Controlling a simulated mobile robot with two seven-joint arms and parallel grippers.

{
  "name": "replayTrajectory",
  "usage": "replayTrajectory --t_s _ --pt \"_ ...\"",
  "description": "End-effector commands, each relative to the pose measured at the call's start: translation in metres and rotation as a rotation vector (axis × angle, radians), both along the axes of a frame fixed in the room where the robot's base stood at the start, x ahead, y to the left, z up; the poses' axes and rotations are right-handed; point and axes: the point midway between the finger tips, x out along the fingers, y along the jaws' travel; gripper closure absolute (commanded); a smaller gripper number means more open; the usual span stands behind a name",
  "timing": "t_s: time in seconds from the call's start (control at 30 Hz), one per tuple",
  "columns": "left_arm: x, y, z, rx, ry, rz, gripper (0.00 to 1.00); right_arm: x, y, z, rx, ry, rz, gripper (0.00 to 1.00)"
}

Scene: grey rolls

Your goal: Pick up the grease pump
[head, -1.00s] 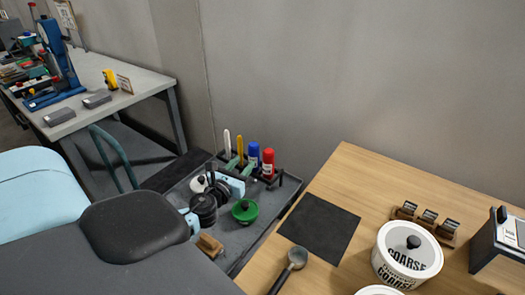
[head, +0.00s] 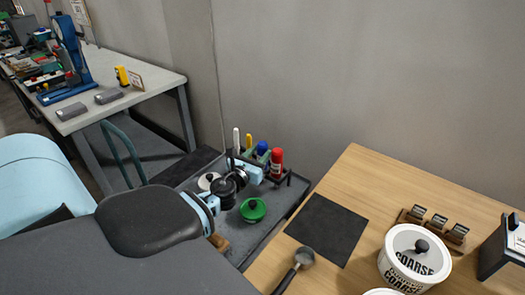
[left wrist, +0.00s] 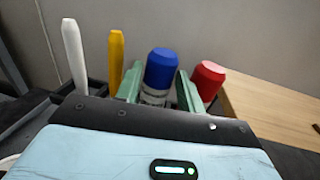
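No label shows which item is the grease pump. A blue-capped bottle (head: 263,147) and a red-capped bottle (head: 276,160) stand upright in a rack on a grey cart. In the left wrist view, the blue-capped bottle (left wrist: 160,68) stands between the green fingers of my left gripper (left wrist: 159,88), and the red-capped one (left wrist: 207,80) is just right of them. The left gripper (head: 262,157) is open; the fingers appear apart from the bottle, though its lower part is hidden by the gripper body. My right gripper is not in view.
A white stick (left wrist: 75,55) and a yellow stick (left wrist: 115,55) stand left of the fingers. A wooden table (head: 365,185) holds a dark mat and white COARSE tub (head: 413,258). A wall is behind.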

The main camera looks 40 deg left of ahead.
Motion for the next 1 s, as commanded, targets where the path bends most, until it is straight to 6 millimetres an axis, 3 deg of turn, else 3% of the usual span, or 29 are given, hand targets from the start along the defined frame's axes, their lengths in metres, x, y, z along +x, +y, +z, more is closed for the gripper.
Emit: replayTrajectory --t_s 0.2,0.53,0.73,1.0 --pt "0.022 0.006 -0.001 -0.001 0.001 0.000 0.62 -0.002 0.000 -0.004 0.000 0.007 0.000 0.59" --pt "0.026 0.007 -0.001 0.000 0.001 0.000 0.62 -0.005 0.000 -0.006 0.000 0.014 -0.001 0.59" --pt "0.026 0.007 -0.001 0.000 0.001 0.000 0.88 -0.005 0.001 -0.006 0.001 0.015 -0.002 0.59" --pt "0.026 0.007 0.004 0.001 -0.003 0.000 0.89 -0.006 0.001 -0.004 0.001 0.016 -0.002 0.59"
